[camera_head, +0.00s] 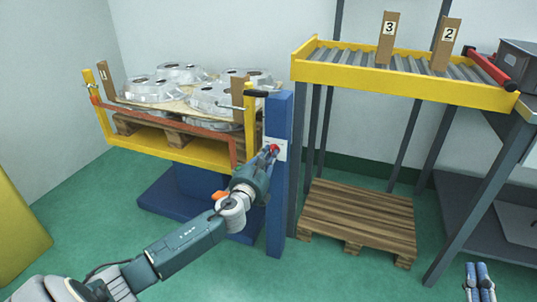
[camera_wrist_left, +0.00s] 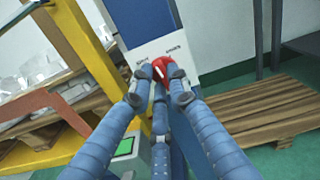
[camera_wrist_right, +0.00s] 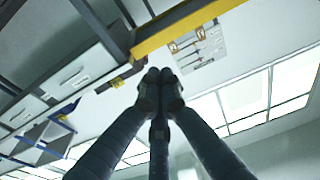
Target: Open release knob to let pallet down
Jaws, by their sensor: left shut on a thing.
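The red release knob (camera_wrist_left: 160,68) sits on a white label plate (camera_wrist_left: 166,48) on the blue post (camera_head: 279,190). My left gripper (camera_wrist_left: 160,76) is shut on the knob; its fingers hide part of it. In the head view the left gripper (camera_head: 272,150) reaches the same plate. The wooden pallet (camera_head: 150,127) with several aluminium castings (camera_head: 150,89) rests on the raised yellow lift frame (camera_head: 180,153), left of the post. My right gripper (camera_wrist_right: 160,77) has its fingertips together, apart from anything, pointing up toward the ceiling; it also shows at the head view's lower right (camera_head: 480,270).
An empty wooden pallet (camera_head: 358,215) lies on the green floor right of the post. A yellow roller conveyor (camera_head: 400,80) with cards 3 (camera_head: 387,38) and 2 (camera_head: 446,45) stands above it. A grey bench (camera_head: 520,95) is at the right. Floor in front is clear.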

